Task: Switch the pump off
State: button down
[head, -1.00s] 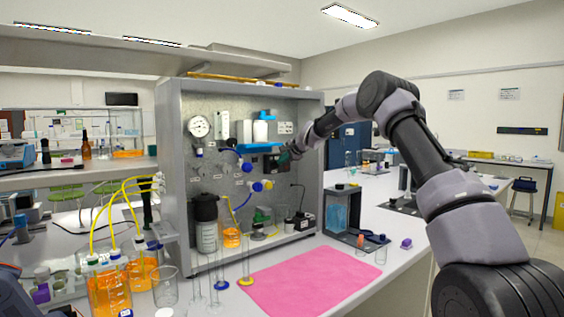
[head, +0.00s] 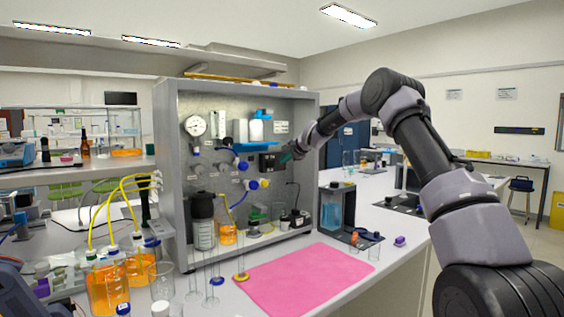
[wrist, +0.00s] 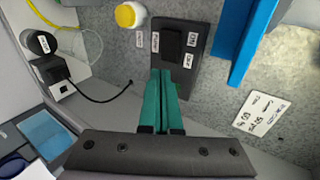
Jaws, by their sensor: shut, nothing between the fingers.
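A dark grey switch box (wrist: 180,60) with a black rocker (wrist: 171,43) is fixed to the metal back panel in the wrist view. The box (head: 269,161) is small in the head view. My gripper (wrist: 163,72) has green fingers pressed together, with nothing between them. Its tips overlap the lower part of the box, below the rocker in the picture; I cannot tell whether they touch. In the head view my gripper (head: 287,156) is just right of the box.
A blue shelf piece (wrist: 245,40) stands out right of the box, and a yellow knob (wrist: 129,15) is to its left. A black plug with a cable (wrist: 53,70) is further left. A pink mat (head: 300,279) and glassware lie in front of the rig.

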jog(key=s+d+r, duration=0.5)
jog(key=s+d, duration=0.1)
jog(key=shift+d, duration=0.25)
jog(key=s+d+r+n+g+h, duration=0.1)
jog(key=s+r+n, duration=0.25)
jog(key=s, duration=0.95)
jog(key=s+d+r+n+g+h, duration=0.15)
jog(key=s+r, duration=0.35)
jog(key=s, duration=0.8)
jog(key=s+d+f+n, duration=0.1)
jog(key=s+d+f, duration=0.1)
jog(key=s, duration=0.7)
jog(key=s+d+f+h, duration=0.1)
jog(key=s+d+f, duration=0.1)
jog(key=s, duration=0.8)
jog(key=s+d+f+n, duration=0.1)
jog(key=s+d, duration=0.3)
jog(key=s, duration=0.6)
jog(key=shift+f+n+g+h, duration=0.3)
jog(key=shift+f+g+h, duration=0.05)
jog(key=shift+f, duration=0.55)
